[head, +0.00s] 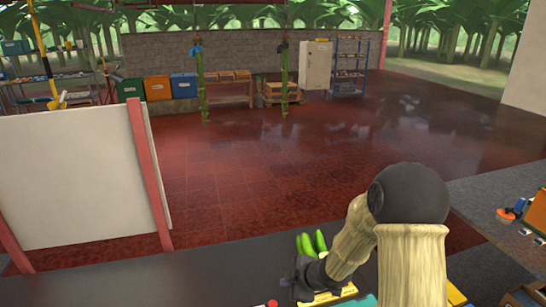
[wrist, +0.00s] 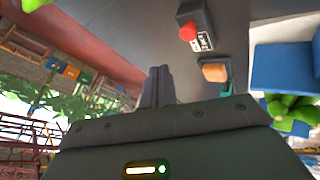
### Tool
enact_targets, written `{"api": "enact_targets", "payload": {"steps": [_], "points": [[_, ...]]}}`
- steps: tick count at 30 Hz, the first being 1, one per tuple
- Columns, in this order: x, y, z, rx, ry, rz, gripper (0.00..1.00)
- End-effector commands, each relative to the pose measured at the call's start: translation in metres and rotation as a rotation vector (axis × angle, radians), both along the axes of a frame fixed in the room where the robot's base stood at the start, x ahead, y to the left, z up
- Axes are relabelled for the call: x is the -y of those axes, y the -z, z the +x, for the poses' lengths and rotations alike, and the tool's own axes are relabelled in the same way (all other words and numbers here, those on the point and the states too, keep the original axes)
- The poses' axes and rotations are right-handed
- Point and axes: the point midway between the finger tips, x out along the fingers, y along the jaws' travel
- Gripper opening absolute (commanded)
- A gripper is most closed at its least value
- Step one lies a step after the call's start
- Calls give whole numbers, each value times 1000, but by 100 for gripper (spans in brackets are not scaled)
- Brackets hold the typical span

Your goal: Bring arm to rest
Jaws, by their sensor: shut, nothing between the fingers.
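My arm is bent at the lower right of the head view, with a dark round joint and pale wood-like links. My gripper shows in the wrist view (wrist: 158,86) with its two dark fingers together and nothing between them. In the head view, the dark end of the arm is low in the picture, close to green bananas and a yellow-edged item; whether it touches them I cannot tell.
Green bananas (head: 312,243) are near my arm's end. A red button on a dark box (wrist: 190,30) shows in the wrist view. A white panel (head: 75,180) with red posts stands at left. Hanging green stems (head: 201,85) are far off. The red tiled floor (head: 270,170) is clear.

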Motion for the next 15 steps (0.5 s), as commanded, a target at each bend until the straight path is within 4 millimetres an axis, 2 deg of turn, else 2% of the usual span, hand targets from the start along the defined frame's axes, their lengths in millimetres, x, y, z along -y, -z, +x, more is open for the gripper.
{"api": "enact_targets", "payload": {"steps": [4, 8, 12, 15], "points": [[44, -27, -15, -90, 327, -52, 0], [79, -48, -45, -191, 637, -56, 0], [106, -67, -91, -317, 964, -13, 0], [114, -78, -128, -418, 1181, 44, 0]]}}
